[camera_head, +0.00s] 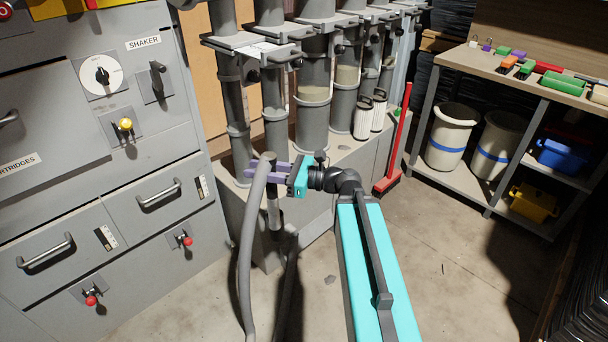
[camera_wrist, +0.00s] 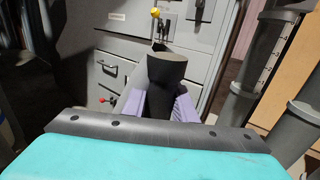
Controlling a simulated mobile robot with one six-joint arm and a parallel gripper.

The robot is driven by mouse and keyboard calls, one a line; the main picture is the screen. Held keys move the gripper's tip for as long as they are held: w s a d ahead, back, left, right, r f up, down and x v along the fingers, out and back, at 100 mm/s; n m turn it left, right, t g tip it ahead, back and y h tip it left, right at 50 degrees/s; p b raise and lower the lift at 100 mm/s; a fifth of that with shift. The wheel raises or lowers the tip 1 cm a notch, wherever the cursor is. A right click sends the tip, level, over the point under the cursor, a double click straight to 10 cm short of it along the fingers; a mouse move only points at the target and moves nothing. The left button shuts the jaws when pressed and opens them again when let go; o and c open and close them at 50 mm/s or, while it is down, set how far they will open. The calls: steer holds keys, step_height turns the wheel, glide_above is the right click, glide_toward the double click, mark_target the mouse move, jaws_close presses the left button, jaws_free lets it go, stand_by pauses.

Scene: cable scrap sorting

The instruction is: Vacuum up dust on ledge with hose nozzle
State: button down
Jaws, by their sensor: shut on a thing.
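My gripper (camera_head: 268,171), with purple fingers, is shut on the hose nozzle (camera_head: 273,208), a dark tube with its lower end pointing down. The grey hose (camera_head: 246,255) loops over beside the fingers and hangs toward the floor. In the wrist view, the nozzle (camera_wrist: 167,72) stands between both purple fingers (camera_wrist: 160,106). The ledge (camera_head: 352,158) is the pale grey top of the low plinth under the vertical pipes. The nozzle is in front of the ledge's left part; I cannot tell whether they touch. A small dark patch (camera_head: 345,147) lies on the ledge; I cannot tell whether it is dust.
Several grey pipes (camera_head: 313,120) rise from the ledge. Two white filter cartridges (camera_head: 363,118) and a red broom (camera_head: 396,140) stand to the right. A grey cabinet (camera_head: 130,65) with handles and knobs is left. A shelf unit (camera_head: 520,75) stands right. Floor between is mostly open.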

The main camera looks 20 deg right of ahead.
steer(key=shift+s+r+p, duration=0.15)
steer(key=shift+r+p, duration=0.35)
steer(key=shift+p, duration=1.9)
steer(key=p, duration=0.6)
steer(key=shift+s+r, duration=0.3)
steer(key=shift+r, duration=0.1)
steer(key=shift+s+r, duration=0.1)
steer(key=shift+s+a+r+p, duration=0.15)
steer(key=shift+s+r+p, duration=0.35)
steer(key=shift+p, duration=0.6)
steer(key=shift+w, duration=0.1)
steer(key=shift+w+r, duration=0.95)
steer(key=shift+r, duration=0.05)
steer(key=shift+s, duration=0.15)
